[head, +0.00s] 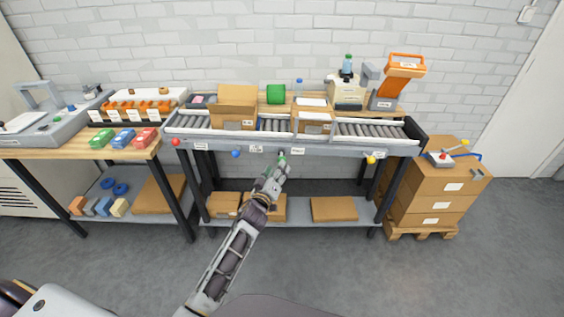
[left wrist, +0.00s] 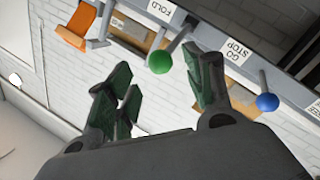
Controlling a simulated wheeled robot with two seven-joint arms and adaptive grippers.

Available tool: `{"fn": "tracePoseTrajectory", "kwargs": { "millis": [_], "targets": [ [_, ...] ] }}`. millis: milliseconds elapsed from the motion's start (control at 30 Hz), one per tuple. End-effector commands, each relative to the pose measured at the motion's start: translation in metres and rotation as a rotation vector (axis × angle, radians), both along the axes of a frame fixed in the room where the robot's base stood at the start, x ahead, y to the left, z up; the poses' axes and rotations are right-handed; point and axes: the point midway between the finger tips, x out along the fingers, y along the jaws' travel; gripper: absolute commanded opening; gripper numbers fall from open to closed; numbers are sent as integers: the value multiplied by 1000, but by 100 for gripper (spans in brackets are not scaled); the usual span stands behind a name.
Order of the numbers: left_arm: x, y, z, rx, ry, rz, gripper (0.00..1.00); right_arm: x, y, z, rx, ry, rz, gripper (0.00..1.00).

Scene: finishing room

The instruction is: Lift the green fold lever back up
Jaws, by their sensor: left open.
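The green fold lever (left wrist: 160,62) has a round green knob on a grey rod that stands out from the bench's front rail, beside the FOLD label (left wrist: 167,9). In the head view, its knob (head: 282,155) shows just past my fingertips, partly hidden. My left gripper (head: 277,168) is in front of the rail. In the left wrist view, my left gripper (left wrist: 162,92) is open, with dark green finger pads on both sides of the knob's line. The knob appears between or just beyond the fingertips; contact cannot be told. My right gripper is not in view.
A blue-knobbed lever (left wrist: 267,102) is near, by a GO/STOP label (left wrist: 236,51). Red (head: 175,141) and yellow (head: 371,160) knobs are farther along the rail. Cartons (head: 234,108) sit on the roller conveyor (head: 370,130). A lower shelf (head: 295,218) holds cardboard. Floor in front is clear.

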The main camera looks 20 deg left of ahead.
Motion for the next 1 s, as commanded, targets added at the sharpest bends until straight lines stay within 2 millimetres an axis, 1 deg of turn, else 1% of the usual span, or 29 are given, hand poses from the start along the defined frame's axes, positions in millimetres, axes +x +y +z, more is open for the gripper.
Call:
{"fn": "tracePoseTrajectory", "kwargs": {
  "millis": [233,600,800,1000],
  "targets": [
    [20,-1,0,1,-1,1,52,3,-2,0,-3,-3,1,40],
    [48,-1,0,0,-1,1,52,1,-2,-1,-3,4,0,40],
    [59,-2,0,1,-1,1,52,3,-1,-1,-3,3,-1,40],
    [62,-2,0,0,1,1,52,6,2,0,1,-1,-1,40]
  ]
}}
